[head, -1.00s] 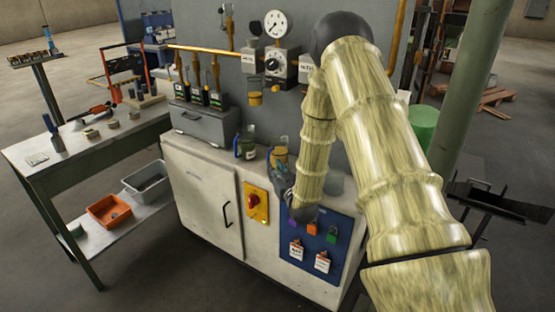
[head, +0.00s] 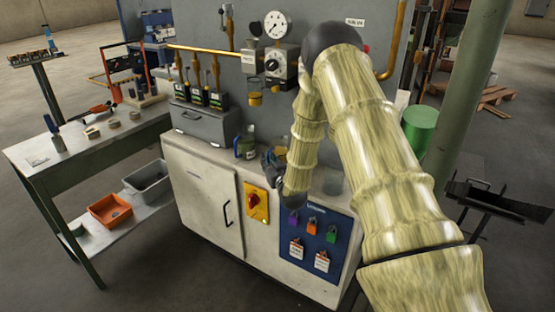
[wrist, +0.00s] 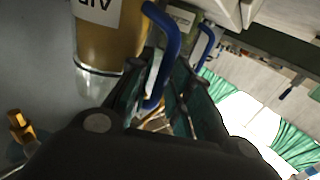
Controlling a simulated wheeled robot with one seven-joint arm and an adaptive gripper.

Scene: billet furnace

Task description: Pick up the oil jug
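An amber jug (wrist: 110,35) with a white label and a blue handle (wrist: 172,45) fills the upper left of the wrist view; the label is not fully readable. In the head view the amber jug (head: 281,152) is mostly hidden behind my arm, on the cabinet top. A green jug (head: 246,146) with a blue handle stands left of it; it also shows behind in the wrist view (wrist: 182,18). I cannot tell which is the oil jug. My gripper (wrist: 165,105) is open, its fingers on either side of the amber jug's handle. In the head view my gripper (head: 270,160) is partly hidden.
A panel with gauge (head: 277,24) and pipes rises behind. A green workbench (head: 90,150) stands left.

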